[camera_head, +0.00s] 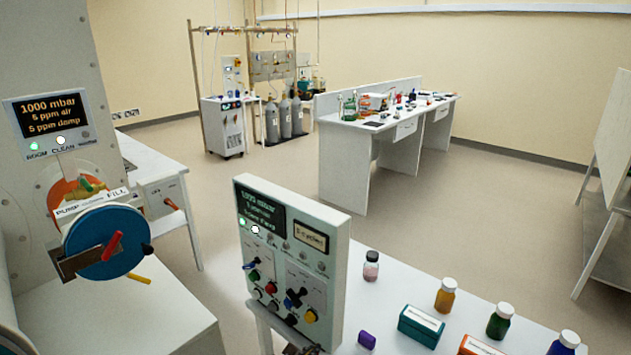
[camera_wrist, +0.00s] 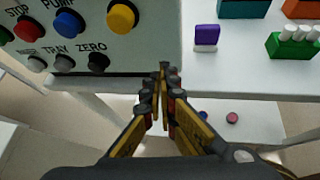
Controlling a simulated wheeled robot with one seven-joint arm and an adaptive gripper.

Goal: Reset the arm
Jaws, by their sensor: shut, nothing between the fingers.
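My gripper (camera_wrist: 164,95) shows in the wrist view with its two dark and yellow fingers closed together and nothing between them. It is in front of the white table's edge, just below and right of the control box (camera_wrist: 90,40) with its coloured buttons. In the head view a small dark part at the bottom edge, by the foot of the control box (camera_head: 293,260), may be the gripper; most of my arm is out of that view.
The white table (camera_head: 400,285) holds a purple block (camera_head: 367,340), a teal box (camera_head: 421,326) and several capped bottles, including an amber one (camera_head: 445,295). A glovebox port with a blue disc (camera_head: 105,245) is at left. The floor (camera_head: 480,220) behind is clear.

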